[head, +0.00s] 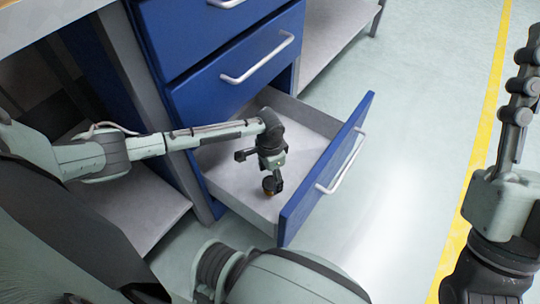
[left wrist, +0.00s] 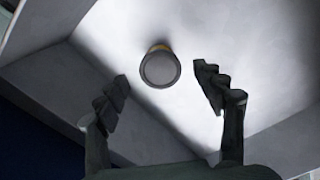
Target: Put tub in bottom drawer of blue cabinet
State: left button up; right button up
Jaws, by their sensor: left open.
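The tub (head: 269,186) is small and dark with an orange-yellow band. It stands on the floor of the open bottom drawer (head: 345,165) of the blue cabinet (head: 205,45). My left gripper (head: 262,169) is down inside the drawer, with its fingers spread apart. In the left wrist view, the round grey top of the tub (left wrist: 160,69) shows beyond the open fingertips (left wrist: 163,84), roughly centred between them, with a gap on each side. One finger partly overlaps the tub in the head view.
The upper drawers (head: 235,98) are shut, with white handles. The open drawer's walls surround my left gripper, and its blue front faces right. Grey shelves stand on both sides of the cabinet. The floor (head: 420,110) to the right is clear, with a yellow line.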

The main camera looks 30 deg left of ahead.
aim_at(270, 183)
pick_arm(q)
notch_tip(270, 183, up, 3)
jog(key=p, duration=0.2)
jog(key=shift+p, duration=0.35)
notch_tip(270, 183, up, 2)
jog(key=shift+p, duration=1.15)
pick_arm(e)
jog(key=w+f+g+h, duration=0.2)
jog(key=w+f+g, duration=0.1)
jog(key=f+g, duration=0.3)
jog(key=w+f+g+h, duration=0.2)
jog(key=w+f+g, duration=0.15)
jog(key=f, duration=0.45)
pick_arm(q)
notch_tip(270, 183, up, 3)
jog(key=p, duration=0.3)
jog(key=shift+f, duration=0.2)
pick_arm(e)
jog(key=s+d+f+g+h, duration=0.2)
jog(key=s+d+f+g, duration=0.1)
jog(key=f, duration=0.4)
jog(key=s+d+f+g+h, duration=0.2)
jog(key=s+d+f+g, duration=0.1)
jog(key=d+f+g, duration=0.2)
jog(key=shift+d+f+g+h, duration=0.3)
jog(key=shift+d+f+g, duration=0.05)
jog(key=shift+d+f, duration=0.55)
